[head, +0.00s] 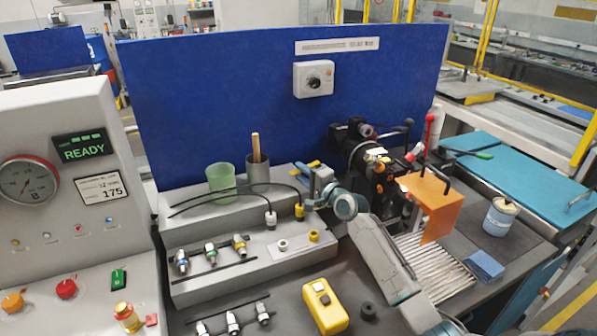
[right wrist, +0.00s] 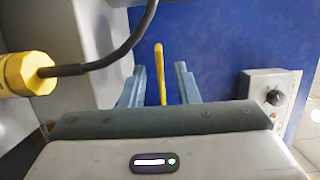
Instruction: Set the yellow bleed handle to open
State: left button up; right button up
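The yellow bleed handle (right wrist: 159,75) stands upright in the right wrist view, a thin bar with a bent top. It is between the two fingers of my right gripper (right wrist: 158,86), with a gap on each side. The fingers are apart and do not appear to touch it. In the head view my right gripper (head: 312,176) reaches over the grey stepped block, and a small bit of yellow (head: 313,163) shows by its fingers. The foot of the handle is hidden. My left gripper is not in view.
A yellow connector (right wrist: 28,74) on a black cable is close on the left in the wrist view. A grey box with a black knob (head: 314,79) is on the blue panel (head: 220,100).

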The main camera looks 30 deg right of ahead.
jog(key=shift+w+a, duration=0.2)
jog(key=shift+w, duration=0.85)
grip_shut()
jog(key=p, duration=0.2)
jog(key=h+p, duration=0.1)
jog(key=shift+w+r+m+p, duration=0.2)
jog(key=shift+r+m+p, duration=0.05)
jog(key=shift+m+p, duration=0.15)
jog(key=shift+w+f+h, duration=0.1)
jog(key=shift+f+h, duration=0.1)
jog(key=shift+h, duration=0.1)
